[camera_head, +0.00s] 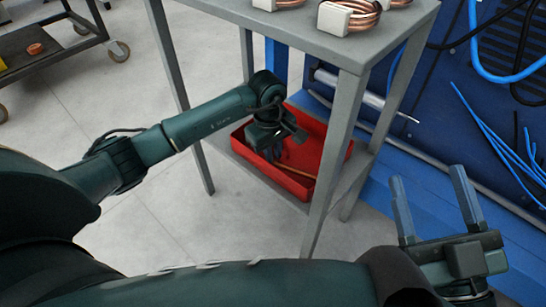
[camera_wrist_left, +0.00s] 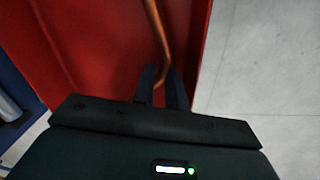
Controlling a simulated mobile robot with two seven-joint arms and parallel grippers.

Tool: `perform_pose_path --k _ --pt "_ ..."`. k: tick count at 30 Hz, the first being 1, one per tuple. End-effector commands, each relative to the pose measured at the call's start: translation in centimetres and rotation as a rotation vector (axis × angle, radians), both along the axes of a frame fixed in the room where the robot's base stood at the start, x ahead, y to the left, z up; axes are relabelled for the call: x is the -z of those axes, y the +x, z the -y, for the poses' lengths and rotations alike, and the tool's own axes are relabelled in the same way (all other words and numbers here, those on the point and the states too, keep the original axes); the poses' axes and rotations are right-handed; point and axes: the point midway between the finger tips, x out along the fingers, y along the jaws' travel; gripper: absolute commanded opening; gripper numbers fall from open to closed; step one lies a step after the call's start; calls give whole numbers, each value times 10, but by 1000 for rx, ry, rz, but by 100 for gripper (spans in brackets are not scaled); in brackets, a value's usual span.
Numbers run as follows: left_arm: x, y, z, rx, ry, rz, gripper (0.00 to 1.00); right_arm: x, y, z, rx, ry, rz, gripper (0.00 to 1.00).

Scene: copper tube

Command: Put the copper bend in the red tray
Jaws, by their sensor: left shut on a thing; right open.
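The red tray (camera_head: 327,137) sits on the lower shelf of a grey metal table. In the left wrist view its red floor (camera_wrist_left: 95,50) fills the upper left. My left gripper (camera_head: 277,155) reaches into the tray under the tabletop. In the left wrist view its fingers (camera_wrist_left: 163,87) are shut on the copper bend (camera_wrist_left: 157,30), a thin curved copper tube. In the head view the copper bend (camera_head: 298,171) shows low inside the tray, partly hidden by the gripper. I cannot tell whether it touches the tray floor. My right gripper (camera_head: 428,200) is open and empty at the lower right.
The grey table (camera_head: 290,30) has its top above my left gripper and legs around the tray. Copper coils (camera_head: 349,17) lie on top. A blue panel with hoses (camera_head: 490,75) stands at right. A cart (camera_head: 50,45) stands far left. Bare floor lies left.

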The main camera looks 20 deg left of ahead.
Motion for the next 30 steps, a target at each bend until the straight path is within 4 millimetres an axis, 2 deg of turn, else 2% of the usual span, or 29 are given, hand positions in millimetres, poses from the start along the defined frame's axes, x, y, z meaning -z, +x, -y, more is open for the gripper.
perform_pose_path --k 1,2,13,14,17,23,28,30 --pt "12 -1 0 0 -1 -2 0 -4 3 1 1 -7 48 65" --pt "15 -1 0 0 0 -1 0 -6 3 1 1 -8 61 65" --pt "18 0 -1 1 1 0 0 -10 3 2 3 -9 83 65" --pt "18 0 -1 0 1 0 14 -12 4 2 2 -10 90 65" --pt "17 0 0 0 1 0 23 -12 4 2 3 -9 88 65" --pt "17 0 0 0 1 0 23 -12 4 2 3 -10 87 65" --pt "3 0 -1 1 1 2 23 -16 4 2 1 -8 67 65" --pt "-10 0 -1 1 1 3 23 -3 1 1 6 -1 -15 65"
